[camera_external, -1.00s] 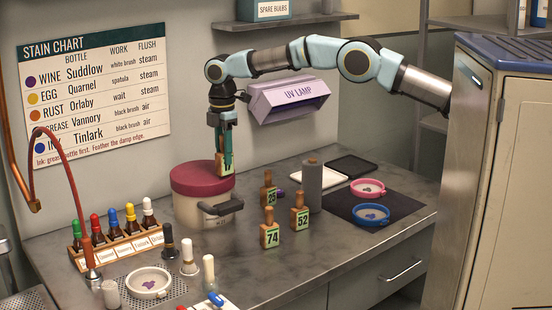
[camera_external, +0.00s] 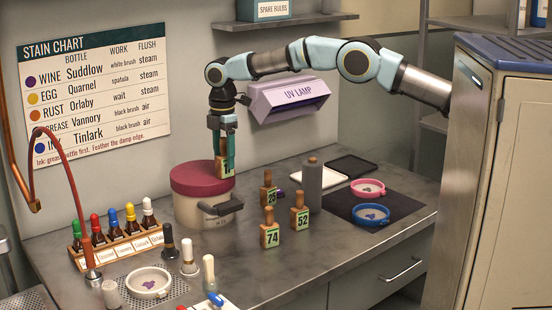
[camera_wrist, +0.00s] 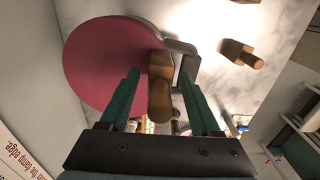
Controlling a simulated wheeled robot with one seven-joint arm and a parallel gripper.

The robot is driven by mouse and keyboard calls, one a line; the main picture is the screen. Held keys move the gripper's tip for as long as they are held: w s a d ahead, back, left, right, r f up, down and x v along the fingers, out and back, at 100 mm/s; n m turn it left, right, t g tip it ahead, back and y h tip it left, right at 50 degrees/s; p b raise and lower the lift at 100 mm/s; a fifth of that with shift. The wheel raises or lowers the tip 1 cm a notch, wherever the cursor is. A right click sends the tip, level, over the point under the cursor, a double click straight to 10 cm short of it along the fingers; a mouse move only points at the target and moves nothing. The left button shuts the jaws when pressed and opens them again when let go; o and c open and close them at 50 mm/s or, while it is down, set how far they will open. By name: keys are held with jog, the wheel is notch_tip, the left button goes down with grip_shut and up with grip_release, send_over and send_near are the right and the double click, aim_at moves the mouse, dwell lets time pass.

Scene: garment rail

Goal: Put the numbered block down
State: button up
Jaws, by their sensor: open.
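A wooden numbered block (camera_external: 225,170) with a green number plate stands on the dark red lid (camera_external: 190,178) of a cream canister, near the lid's right edge. Its number is partly hidden by a finger. My gripper (camera_external: 222,152) is open around the block's upper part, pointing down. In the wrist view the block (camera_wrist: 160,95) shows from above between the spread green fingers (camera_wrist: 159,75), with gaps on both sides. The red lid (camera_wrist: 100,65) lies beneath it.
Blocks 25 (camera_external: 269,194), 74 (camera_external: 270,235) and 52 (camera_external: 300,218) stand on the counter, right of the canister. A grey cylinder (camera_external: 312,188) stands behind 52. The UV lamp (camera_external: 295,97) hangs on the wall close to my arm. A bottle rack (camera_external: 118,246) stands left.

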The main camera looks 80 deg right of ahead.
notch_tip(320, 180, up, 11)
jog(key=shift+r+b, duration=0.15)
jog(key=shift+b, duration=0.3)
jog(key=shift+r, duration=0.5)
jog(key=shift+a+r, duration=0.1)
jog(key=shift+a, duration=0.05)
jog(key=s+a+m, duration=0.5)
jog(key=s+a, duration=0.3)
jog(key=s, duration=0.3)
jog(key=s+a+f+m, duration=0.1)
jog(key=s+a+f, duration=0.1)
jog(key=s, duration=0.8)
jog(key=s+a+f+m+t, duration=0.1)
jog(key=s+a+f+m, duration=0.1)
jog(key=s, duration=0.8)
jog(key=s+a+f+m, duration=0.2)
jog(key=s+a+f, duration=0.1)
jog(key=s, duration=0.7)
jog(key=shift+s+a+f+t, duration=0.15)
jog(key=shift+a+f+t, duration=0.1)
jog(key=shift+a+t, duration=0.1)
jog(key=shift+f, duration=0.15)
